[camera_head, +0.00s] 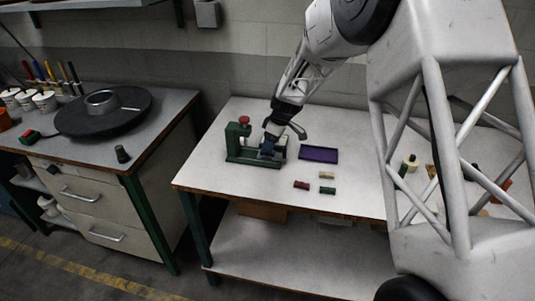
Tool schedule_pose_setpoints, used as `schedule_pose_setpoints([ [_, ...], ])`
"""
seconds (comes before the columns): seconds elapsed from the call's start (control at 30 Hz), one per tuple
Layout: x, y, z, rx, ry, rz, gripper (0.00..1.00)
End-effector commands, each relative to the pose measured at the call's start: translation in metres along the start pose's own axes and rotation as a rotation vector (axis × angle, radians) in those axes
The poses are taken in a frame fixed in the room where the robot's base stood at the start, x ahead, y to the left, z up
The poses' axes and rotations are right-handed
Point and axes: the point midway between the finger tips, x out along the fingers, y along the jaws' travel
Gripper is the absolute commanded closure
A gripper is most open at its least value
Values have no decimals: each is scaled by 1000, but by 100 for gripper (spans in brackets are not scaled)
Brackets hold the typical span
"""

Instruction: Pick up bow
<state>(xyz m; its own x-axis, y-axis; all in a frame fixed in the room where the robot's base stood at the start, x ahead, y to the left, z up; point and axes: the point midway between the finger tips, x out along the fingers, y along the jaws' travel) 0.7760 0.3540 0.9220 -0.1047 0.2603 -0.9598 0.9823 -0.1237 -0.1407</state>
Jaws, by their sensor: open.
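My gripper (272,137) points down at the green press (240,152) with a red knob, on the white worktable. It is open; its fingertips are small and partly merge with the press's dark parts. A dark blue piece (267,148) shows right below it; I cannot tell whether it belongs to the press. No piece is clearly a bow at this size. Three small pieces lie apart on the table, front right of the press: a dark red one (301,185), a tan one (326,175) and a green one (327,191). My gripper is away from all three.
A shallow purple tray (318,154) lies right of the press. The white table's (230,188) front left is clear. A separate bench at left holds a round dark turntable (75,119), cups and tools. My own arm blocks the table's right side.

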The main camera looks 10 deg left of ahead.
Motion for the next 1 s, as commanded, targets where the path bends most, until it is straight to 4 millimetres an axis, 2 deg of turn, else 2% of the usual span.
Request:
schedule_pose_setpoints([
  [0.1, 15, -1, 0, 0, 0, 0, 35],
  [0.3, 32, 0, 0, 0, 0, 0, 35],
  [0.9, 34, 0, 0, 0, 0, 1, 35],
  [1.0, 34, 0, 0, 0, 0, 1, 49],
])
